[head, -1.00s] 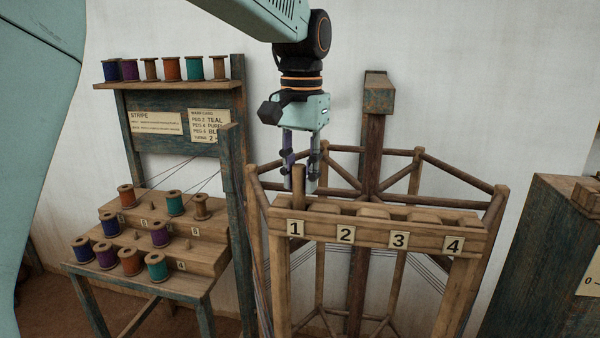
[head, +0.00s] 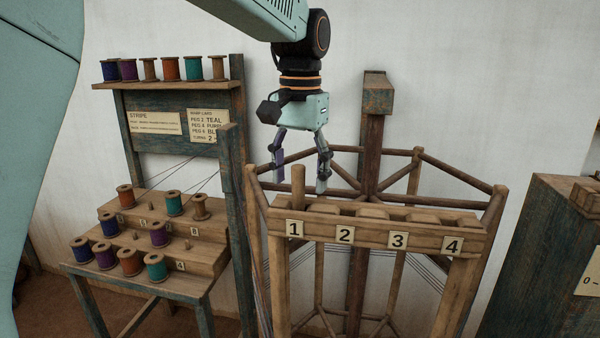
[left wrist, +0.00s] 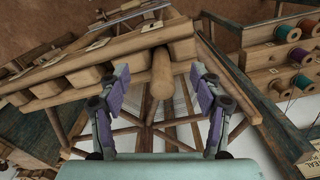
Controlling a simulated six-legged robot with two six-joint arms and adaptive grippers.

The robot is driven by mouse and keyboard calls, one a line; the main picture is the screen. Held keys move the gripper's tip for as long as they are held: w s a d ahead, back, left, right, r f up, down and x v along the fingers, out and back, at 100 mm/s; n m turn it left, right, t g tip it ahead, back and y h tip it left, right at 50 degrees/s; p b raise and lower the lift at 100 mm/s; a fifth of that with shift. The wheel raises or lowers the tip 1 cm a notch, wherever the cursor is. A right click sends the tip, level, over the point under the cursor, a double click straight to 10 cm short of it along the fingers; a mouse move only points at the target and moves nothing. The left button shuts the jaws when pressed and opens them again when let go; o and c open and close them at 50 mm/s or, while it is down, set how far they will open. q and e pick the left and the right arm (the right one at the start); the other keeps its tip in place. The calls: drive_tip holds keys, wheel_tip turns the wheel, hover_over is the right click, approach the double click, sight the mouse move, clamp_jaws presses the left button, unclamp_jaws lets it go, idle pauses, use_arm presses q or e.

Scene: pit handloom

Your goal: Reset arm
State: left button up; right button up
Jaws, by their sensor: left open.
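My left gripper (head: 300,184) is open and points down, with its fingers spread on either side of an upright wooden handle (head: 298,186) at slot 1. The handle stands in the numbered wooden rack (head: 372,235), by the tag marked 1. In the left wrist view, the open fingers (left wrist: 160,100) show with the round wooden handle (left wrist: 161,75) between them, apart from both. The gripper holds nothing. My right gripper is not in either view.
A stepped spool stand (head: 200,257) with several coloured spools is at left, under a shelf (head: 170,84) of more spools. A wooden post (head: 372,140) rises behind the rack. A dark cabinet (head: 535,260) stands at right. The wall space above the rack is mostly free.

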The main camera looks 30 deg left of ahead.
use_arm(q)
wheel_tip(320, 180, up, 2)
drive_tip(key=shift+r+p, duration=0.2)
drive_tip(key=shift+p, duration=0.7)
drive_tip(key=shift+d+r, duration=0.1)
drive_tip(key=shift+r, duration=2.15)
drive_tip(key=shift+s, duration=0.1)
